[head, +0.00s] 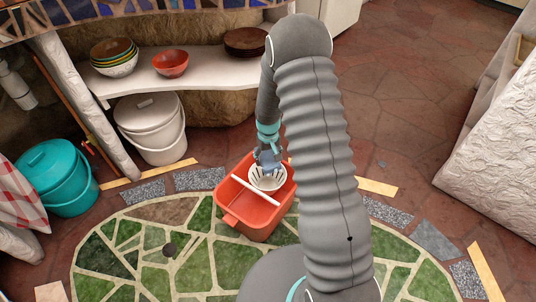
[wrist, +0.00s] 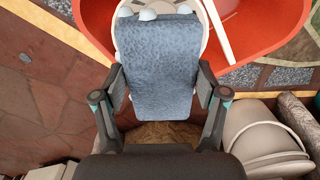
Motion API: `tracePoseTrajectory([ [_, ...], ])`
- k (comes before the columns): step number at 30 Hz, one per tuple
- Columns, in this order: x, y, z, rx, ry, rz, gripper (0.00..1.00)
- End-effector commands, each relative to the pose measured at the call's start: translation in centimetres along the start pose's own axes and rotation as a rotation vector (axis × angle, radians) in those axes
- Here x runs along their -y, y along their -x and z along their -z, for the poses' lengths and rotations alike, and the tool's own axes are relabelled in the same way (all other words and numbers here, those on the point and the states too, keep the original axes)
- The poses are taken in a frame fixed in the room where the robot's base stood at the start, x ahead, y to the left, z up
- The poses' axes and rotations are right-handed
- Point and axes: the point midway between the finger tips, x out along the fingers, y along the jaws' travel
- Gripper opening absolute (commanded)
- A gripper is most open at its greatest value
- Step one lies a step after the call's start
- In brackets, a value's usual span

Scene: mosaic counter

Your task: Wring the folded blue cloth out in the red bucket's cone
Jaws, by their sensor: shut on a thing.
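My gripper (wrist: 160,98) is shut on the folded blue cloth (wrist: 158,55), with a finger at each side of it. The cloth spans much of the view between the fingers and covers part of the white cone (wrist: 207,32) beyond it. In the head view the red bucket (head: 255,217) stands on the floor with the white slotted cone (head: 268,181) in its far part. The gripper (head: 269,158) is over the cone, and a bit of blue cloth (head: 270,167) shows there. Whether the cloth touches the cone is hard to tell.
A white bar (head: 241,190) crosses the bucket. A lidded white bucket (head: 151,130) and a teal bucket (head: 59,178) stand to the left. A low white shelf (head: 205,75) holds bowls behind.

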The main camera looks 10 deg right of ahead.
Motion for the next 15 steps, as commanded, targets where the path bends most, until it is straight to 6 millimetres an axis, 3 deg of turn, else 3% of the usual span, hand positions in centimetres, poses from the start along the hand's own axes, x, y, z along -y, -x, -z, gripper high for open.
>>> tracePoseTrajectory([
  [15,0.0,-5.3,0.0,0.0,0.0,0.0,0.44],
])
